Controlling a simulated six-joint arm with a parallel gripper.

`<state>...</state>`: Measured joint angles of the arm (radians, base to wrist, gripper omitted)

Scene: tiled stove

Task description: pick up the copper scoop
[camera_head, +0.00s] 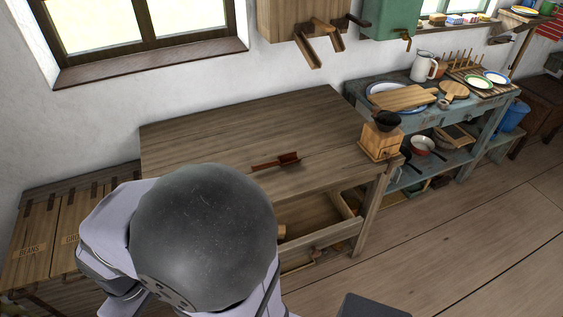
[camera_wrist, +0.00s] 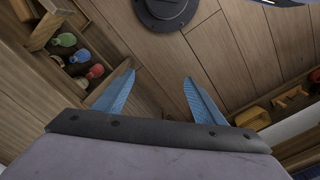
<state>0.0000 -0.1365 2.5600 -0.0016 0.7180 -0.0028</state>
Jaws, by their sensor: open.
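A reddish-brown scoop (camera_head: 275,162) lies on the wooden table (camera_head: 200,135) in the head view, near the table's front edge, with its handle to the left and its wider end to the right. I take it for the copper scoop. My gripper (camera_wrist: 159,77) shows in the wrist view with its two blue fingers spread apart and nothing between them. The plank floor is behind the fingers there. In the head view my arm hides the gripper. I cannot make out the scoop in the wrist view.
A wooden coffee grinder (camera_head: 381,143) stands on the table's right corner. A drawer (camera_head: 318,231) hangs open under the table front. In the wrist view, several coloured items, one green (camera_wrist: 63,39), lie in a compartment at left. The table's back half is clear.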

